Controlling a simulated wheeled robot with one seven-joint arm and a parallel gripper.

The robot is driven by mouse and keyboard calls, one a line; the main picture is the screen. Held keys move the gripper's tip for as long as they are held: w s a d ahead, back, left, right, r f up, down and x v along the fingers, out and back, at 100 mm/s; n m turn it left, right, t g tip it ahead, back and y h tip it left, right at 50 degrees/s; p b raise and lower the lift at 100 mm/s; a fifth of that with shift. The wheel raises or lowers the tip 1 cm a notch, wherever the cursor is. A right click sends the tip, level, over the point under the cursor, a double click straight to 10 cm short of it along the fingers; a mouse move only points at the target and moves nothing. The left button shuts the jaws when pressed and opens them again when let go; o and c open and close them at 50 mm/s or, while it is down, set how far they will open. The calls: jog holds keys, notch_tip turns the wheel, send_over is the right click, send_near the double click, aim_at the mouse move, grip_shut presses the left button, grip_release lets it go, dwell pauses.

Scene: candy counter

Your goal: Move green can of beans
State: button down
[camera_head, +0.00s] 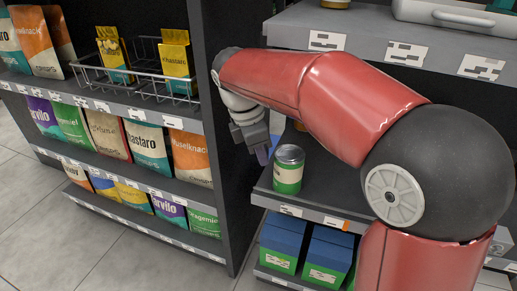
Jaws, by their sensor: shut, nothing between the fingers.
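A green can (289,170) with a pale label band and a grey metal top stands upright on the dark middle shelf (325,188), close to its front left corner. My gripper (263,155) is just left of the can, pointing down, with its fingers at about the height of the can's upper part. The fingers look closed and hold nothing. A small gap seems to lie between fingers and can, but I cannot tell whether they touch. My red arm hides much of the shelf behind and right of the can.
A dark upright panel (215,130) stands left of my gripper. Blue and green boxes (305,250) fill the shelf below. A grey shelf (385,40) with a light container (455,14) is above. Bagged goods and a wire basket (137,77) line the left rack.

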aim_at(275, 170)
jog(key=b+x, duration=0.1)
jog(key=x, duration=0.4)
jog(key=shift+f, duration=0.25)
jog(key=shift+w+d+r+p, duration=0.15)
jog(key=shift+d+r+p, duration=0.1)
jog(key=shift+d+p, duration=0.45)
jog(key=shift+d+f, duration=0.1)
jog(key=shift+d, duration=0.25)
jog(key=shift+w+f, duration=0.1)
